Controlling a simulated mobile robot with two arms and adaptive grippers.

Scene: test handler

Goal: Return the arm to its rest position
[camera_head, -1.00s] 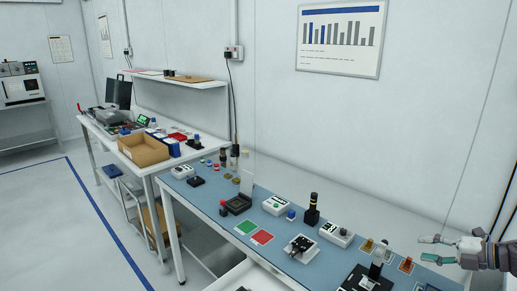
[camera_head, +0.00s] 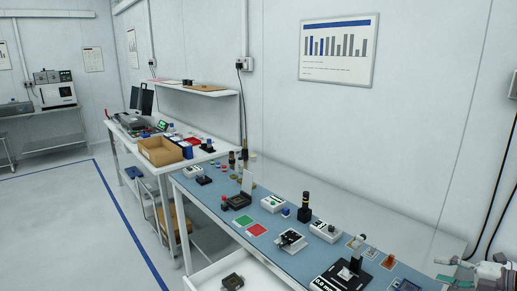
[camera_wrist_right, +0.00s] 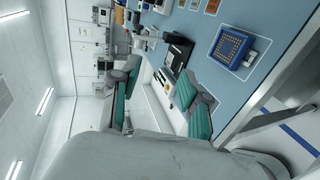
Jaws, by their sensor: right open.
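My right gripper (camera_head: 449,269) shows at the lower right edge of the head view, beside the right end of the blue bench (camera_head: 330,258). It is grey with teal finger pads. In the right wrist view its two fingers (camera_wrist_right: 160,95) stand apart with nothing between them, so it is open and empty. That view is turned on its side and shows the bench surface and a blue tray with a gold grid (camera_wrist_right: 231,46) beyond the fingers. My left gripper is not in view.
An open white drawer (camera_head: 215,272) juts out at the front. A cardboard box (camera_head: 158,152) sits on the farther table. The floor at left is clear.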

